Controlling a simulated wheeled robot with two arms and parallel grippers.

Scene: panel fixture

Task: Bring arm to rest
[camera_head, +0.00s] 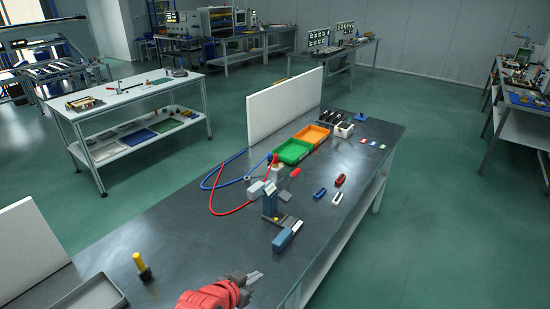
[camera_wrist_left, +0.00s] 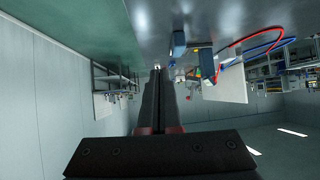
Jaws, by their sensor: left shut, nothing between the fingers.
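My left gripper (camera_head: 252,279) shows at the bottom of the head view, red with grey fingers, over the near part of the dark workbench. Its fingers are together and hold nothing. In the left wrist view the two dark fingers (camera_wrist_left: 160,105) lie side by side. My right gripper is in neither view.
On the dark workbench (camera_head: 180,225), a grey tray (camera_head: 92,295) and a yellow-handled tool (camera_head: 140,262) are left of the gripper. Red and blue hoses (camera_head: 212,190), a green bin (camera_head: 292,151), an orange bin (camera_head: 312,135) and a white upright panel (camera_head: 283,108) are farther back.

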